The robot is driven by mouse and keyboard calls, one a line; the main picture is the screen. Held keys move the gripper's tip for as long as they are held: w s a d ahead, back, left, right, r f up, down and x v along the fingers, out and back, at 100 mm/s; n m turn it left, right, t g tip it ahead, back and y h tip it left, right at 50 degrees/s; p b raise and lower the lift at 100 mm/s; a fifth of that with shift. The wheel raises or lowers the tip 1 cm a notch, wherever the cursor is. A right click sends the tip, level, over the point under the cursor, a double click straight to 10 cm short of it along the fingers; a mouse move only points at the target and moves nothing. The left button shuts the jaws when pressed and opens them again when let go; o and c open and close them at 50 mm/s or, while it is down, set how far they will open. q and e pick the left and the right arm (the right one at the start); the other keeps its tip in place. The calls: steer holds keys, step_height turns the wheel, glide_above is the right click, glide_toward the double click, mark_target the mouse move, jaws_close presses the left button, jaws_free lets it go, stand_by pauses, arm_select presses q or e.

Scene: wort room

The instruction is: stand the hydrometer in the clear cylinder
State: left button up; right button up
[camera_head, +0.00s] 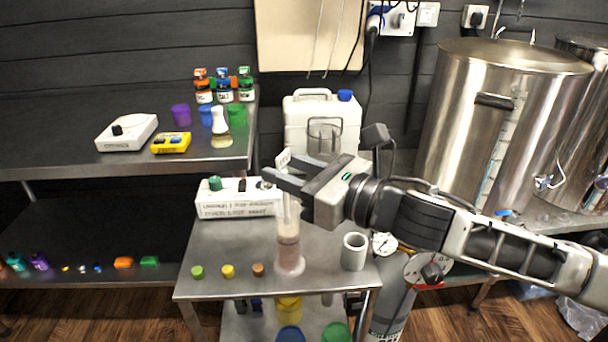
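The clear cylinder (289,252) stands upright on the steel table, with cloudy brownish liquid in its lower part and a round clear foot. My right gripper (275,166) is just above the cylinder's top, its arm coming in from the right. Its two dark fingers are spread apart, and its near finger hides part of the cylinder's mouth. A pale upright shape shows in the cylinder's upper part; I cannot tell whether it is the hydrometer or only the glass. A small white piece shows by the far fingertip, too small to identify. My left gripper is not in view.
A white labelled box (240,199) stands left of the cylinder and a grey cup (353,251) to its right. Several small coloured caps (228,271) lie near the front edge. A white jerrycan (322,122) stands behind, and a large steel kettle (490,130) at the right.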

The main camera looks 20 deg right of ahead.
arm_select(q)
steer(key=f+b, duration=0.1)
steer(key=b, duration=0.2)
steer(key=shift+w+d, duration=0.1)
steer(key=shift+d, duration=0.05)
arm_select(e)
steer(key=v, duration=0.6)
steer(key=shift+s, duration=0.35)
steer(key=shift+d, duration=0.15)
